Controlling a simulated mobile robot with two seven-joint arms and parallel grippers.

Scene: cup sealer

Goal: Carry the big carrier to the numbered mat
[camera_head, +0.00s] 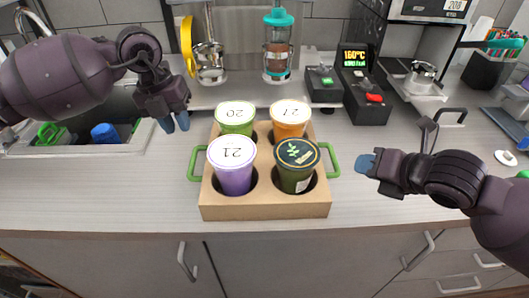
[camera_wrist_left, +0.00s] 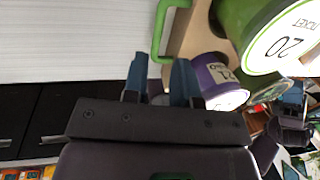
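The big carrier (camera_head: 265,211) is a tan box on the counter with a green handle at each side. It holds a green cup marked 20 (camera_head: 235,117), an orange cup marked 21 (camera_head: 290,112), a purple cup marked 21 (camera_head: 233,176) and a dark green leaf-logo cup (camera_head: 296,163). My left gripper (camera_head: 177,122) is above and left of the left handle (camera_head: 192,164). In the left wrist view its fingers (camera_wrist_left: 160,75) are apart and empty, with the handle (camera_wrist_left: 160,30) beyond them. My right gripper (camera_head: 366,163) is just right of the right handle (camera_head: 331,159), apart from it. I see no numbered mat.
A sink (camera_head: 100,140) with green and blue items lies at the left. Behind the carrier stand a blender-like jar (camera_head: 278,48), a control box with a display (camera_head: 362,88) and a metal pitcher (camera_head: 422,76). The counter in front of the carrier is clear.

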